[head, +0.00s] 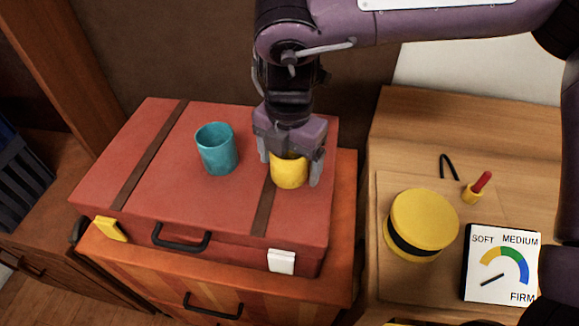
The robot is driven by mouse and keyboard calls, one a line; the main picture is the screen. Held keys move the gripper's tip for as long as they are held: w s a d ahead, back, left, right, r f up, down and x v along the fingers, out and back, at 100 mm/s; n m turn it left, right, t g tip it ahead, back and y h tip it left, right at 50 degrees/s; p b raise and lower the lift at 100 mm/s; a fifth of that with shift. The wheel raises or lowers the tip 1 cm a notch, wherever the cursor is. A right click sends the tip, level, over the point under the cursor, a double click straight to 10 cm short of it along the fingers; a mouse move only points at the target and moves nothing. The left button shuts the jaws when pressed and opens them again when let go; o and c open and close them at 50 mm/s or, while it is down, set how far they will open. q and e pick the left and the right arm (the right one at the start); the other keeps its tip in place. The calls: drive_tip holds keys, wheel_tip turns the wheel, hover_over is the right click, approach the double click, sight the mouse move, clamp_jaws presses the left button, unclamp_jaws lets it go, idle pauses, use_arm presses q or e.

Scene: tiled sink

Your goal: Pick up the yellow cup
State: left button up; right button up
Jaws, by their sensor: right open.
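The yellow cup (289,173) stands upright on the red suitcase (160,208), near its right side. My right gripper (290,172) points down over the cup, with one finger on each side of it. The fingers are open, and a small gap seems to show at the right finger; I cannot tell whether the left finger touches the cup. The cup's rim is partly hidden by the gripper. My left gripper is not in the view.
A teal cup (217,150) stands on the suitcase to the left. The suitcase rests on a wooden cabinet (215,281).

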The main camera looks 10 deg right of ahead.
drive_tip(key=shift+c, duration=0.3)
drive_tip(key=c, duration=1)
